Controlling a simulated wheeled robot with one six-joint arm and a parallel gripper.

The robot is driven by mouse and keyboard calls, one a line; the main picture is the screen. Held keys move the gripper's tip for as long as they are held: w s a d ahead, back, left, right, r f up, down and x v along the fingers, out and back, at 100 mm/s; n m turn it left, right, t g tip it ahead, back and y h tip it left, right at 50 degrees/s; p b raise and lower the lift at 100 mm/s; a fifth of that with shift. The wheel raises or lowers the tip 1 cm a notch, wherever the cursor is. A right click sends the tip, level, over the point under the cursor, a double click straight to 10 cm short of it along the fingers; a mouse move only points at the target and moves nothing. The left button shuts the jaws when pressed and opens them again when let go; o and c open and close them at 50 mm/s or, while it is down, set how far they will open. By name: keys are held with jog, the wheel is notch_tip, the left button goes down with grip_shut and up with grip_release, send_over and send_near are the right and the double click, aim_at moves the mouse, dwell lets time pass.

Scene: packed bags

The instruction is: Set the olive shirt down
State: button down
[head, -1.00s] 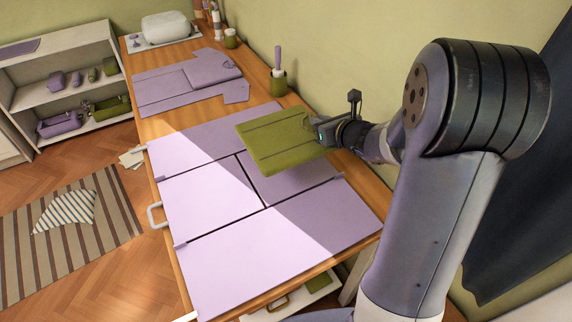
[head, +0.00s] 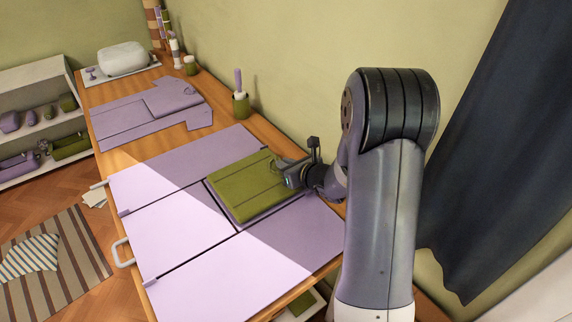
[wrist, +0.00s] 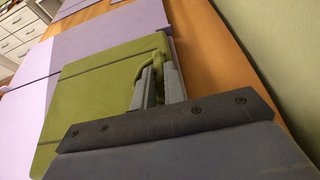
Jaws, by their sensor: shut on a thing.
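The olive shirt (head: 240,188) is a flat folded rectangle. In the head view it lies on, or just over, the right middle panel of the lilac folding board (head: 180,240); I cannot tell whether it fully touches. My gripper (head: 283,174) is at its right edge, shut on that edge. In the wrist view the shirt (wrist: 100,95) spreads out ahead of my gripper (wrist: 156,82), with a fold of olive cloth between the fingers. The shirt's part under the gripper is hidden.
A lilac shirt (head: 135,118) lies spread on the wooden table beyond the board. An olive cup (head: 241,105) stands near the wall side. A white appliance (head: 122,58) sits at the far end. The wall is close on the right.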

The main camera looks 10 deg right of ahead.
jog(key=shift+f, duration=0.15)
jog(key=c, duration=1.5)
grip_release()
